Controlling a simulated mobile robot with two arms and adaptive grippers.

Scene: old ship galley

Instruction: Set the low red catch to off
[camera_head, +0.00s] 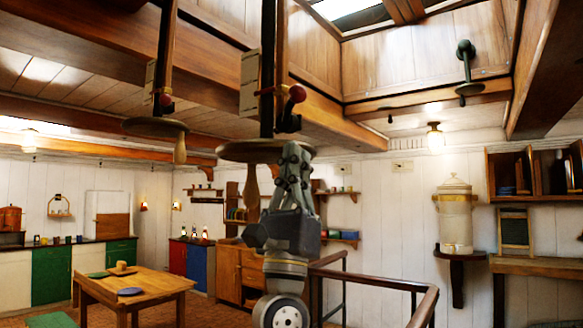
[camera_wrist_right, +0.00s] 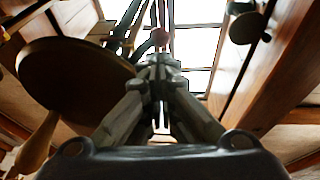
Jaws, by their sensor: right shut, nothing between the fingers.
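Two red-knobbed catches hang on dark vertical posts under the ceiling beams. The nearer red knob (camera_head: 297,93) sticks out to the right of its post, just above a round wooden disc (camera_head: 240,150). The farther red knob (camera_head: 165,100) is at the left, above a similar disc (camera_head: 150,127). I cannot tell which one is the low catch. My right gripper (camera_head: 296,150) points up, shut and empty, below the nearer knob and apart from it. In the wrist view a red knob (camera_wrist_right: 159,37) shows just beyond the fingertips (camera_wrist_right: 160,62). My left gripper is not in view.
Pale plates (camera_head: 250,83) sit beside the posts; their markings are unreadable. A wooden handle (camera_head: 252,188) hangs below the near disc. A green fitting (camera_head: 466,62) hangs at the upper right. A railing (camera_head: 400,284) and a table (camera_head: 145,283) stand lower down.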

